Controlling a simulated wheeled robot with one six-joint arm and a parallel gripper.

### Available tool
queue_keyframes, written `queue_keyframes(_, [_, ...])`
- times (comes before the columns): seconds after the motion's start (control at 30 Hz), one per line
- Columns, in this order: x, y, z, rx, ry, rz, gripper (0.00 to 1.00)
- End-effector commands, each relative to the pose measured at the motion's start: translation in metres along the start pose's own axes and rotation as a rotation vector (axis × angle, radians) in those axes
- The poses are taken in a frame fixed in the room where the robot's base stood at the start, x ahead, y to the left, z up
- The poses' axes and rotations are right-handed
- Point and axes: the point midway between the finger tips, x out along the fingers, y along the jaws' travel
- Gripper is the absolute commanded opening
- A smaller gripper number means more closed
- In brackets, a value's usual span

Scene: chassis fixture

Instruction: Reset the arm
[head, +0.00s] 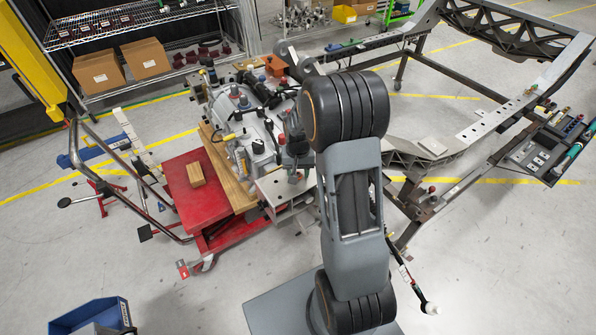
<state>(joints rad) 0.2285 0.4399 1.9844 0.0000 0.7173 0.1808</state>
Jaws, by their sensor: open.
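My arm (352,215) rises through the middle of the head view, grey with black ribbed joints. The arm's upper joint covers part of the space between a grey engine-like assembly (243,125) and a chassis frame. I cannot tell whether anything is held.
A red lift cart (190,205) carries the assembly and a small wooden block (196,173). The metal chassis frame (500,118) stands right. A blue bin (90,318) sits at lower left, shelving (150,18) behind. Floor at lower right is mostly clear.

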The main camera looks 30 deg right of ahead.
Motion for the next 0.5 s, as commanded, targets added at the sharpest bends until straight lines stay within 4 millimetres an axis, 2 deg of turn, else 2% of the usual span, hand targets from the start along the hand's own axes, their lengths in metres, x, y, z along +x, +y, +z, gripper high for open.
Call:
queue_keyframes(0.13, [0.0, 0.0, -0.0001, 0.0, 0.0, 0.0, 0.43])
queue_keyframes(0.5, [0.0, 0.0, -0.0001, 0.0, 0.0, 0.0, 0.07])
